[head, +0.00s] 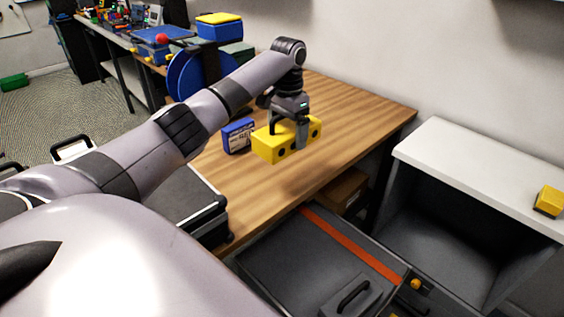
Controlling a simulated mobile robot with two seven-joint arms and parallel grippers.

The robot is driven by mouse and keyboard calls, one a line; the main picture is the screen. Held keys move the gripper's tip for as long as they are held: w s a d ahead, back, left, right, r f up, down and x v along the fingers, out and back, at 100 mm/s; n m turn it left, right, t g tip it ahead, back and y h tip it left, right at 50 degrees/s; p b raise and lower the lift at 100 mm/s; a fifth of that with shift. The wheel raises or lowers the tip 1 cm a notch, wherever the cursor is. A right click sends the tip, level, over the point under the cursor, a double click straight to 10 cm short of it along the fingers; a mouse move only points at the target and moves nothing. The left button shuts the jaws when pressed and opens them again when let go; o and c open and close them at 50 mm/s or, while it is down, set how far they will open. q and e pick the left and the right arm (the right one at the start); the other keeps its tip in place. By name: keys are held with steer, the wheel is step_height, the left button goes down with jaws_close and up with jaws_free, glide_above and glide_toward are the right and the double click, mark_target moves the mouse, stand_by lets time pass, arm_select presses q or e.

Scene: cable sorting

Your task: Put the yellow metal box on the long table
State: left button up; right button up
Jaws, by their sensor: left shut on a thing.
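The yellow metal box (270,148) with dark round holes is held by my left gripper (289,125). The gripper points down and is shut on the box. The box is over the wooden top of the long table (350,120). I cannot tell whether its underside touches the wood. My left arm reaches in from the left across the picture. My right gripper is not in view.
A blue and white box (238,136) stands on the table just left of the yellow box. A blue round spool (186,77) is behind. A white-topped cabinet (470,160) with a small yellow object (549,201) is at right. A dark case (330,262) lies in front.

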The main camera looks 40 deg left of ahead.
arm_select(q)
step_height(320, 180, down, 12)
steer(key=shift+r, duration=0.15)
stand_by(0.3)
steer(key=o, duration=1.3)
steer(key=shift+f, duration=0.25)
steer(key=shift+o, duration=0.4)
step_height(320, 180, up, 12)
steer(key=shift+r, duration=0.2)
